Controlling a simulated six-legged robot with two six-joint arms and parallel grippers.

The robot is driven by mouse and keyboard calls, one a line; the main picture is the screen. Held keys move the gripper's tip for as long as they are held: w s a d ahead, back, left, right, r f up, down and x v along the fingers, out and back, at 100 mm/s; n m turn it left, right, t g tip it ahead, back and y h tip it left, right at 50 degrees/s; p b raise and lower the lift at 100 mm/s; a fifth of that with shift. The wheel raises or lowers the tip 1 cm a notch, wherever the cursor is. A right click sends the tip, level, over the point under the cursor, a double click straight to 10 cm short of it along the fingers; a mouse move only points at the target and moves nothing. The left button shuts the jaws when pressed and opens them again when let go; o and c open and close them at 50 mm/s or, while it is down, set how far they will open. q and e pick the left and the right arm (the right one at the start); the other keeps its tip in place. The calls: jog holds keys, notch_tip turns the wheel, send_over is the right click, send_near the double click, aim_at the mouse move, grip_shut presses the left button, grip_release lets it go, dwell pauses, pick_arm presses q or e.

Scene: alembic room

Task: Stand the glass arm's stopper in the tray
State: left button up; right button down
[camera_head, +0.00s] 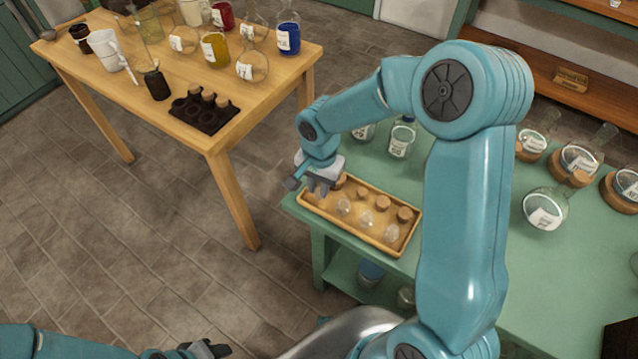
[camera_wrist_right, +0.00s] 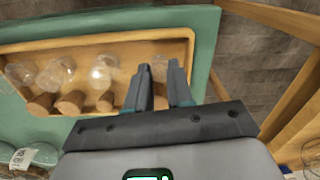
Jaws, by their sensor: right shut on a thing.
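The wooden tray (camera_head: 350,231) lies on the green table and also shows in the wrist view (camera_wrist_right: 100,38). Several stoppers with cork tops and clear glass ends are in it, such as one (camera_head: 391,233) at its right end and one in the wrist view (camera_wrist_right: 102,75). My right gripper (camera_head: 318,187) is over the tray's left end, its fingers pointing down, shut on a stopper (camera_wrist_right: 160,66) whose glass shows faintly between the fingertips. Its lower end is hard to see. My left gripper (camera_head: 208,350) is at the bottom edge, far from the tray.
Labelled bottles (camera_head: 401,138) stand behind the tray. A wooden table (camera_head: 215,140) at left holds bottles, mugs and a dark rack (camera_head: 204,112) with corks. A floor gap separates the tables.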

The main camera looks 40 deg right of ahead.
jog(key=shift+f+b, duration=0.2)
jog(key=shift+b, duration=0.1)
jog(key=c, duration=1)
grip_release()
jog(key=shift+r, duration=0.1)
notch_tip(320, 180, up, 12)
jog(key=p, duration=0.1)
jog(key=shift+r, duration=0.2)
jog(key=shift+s, duration=0.15)
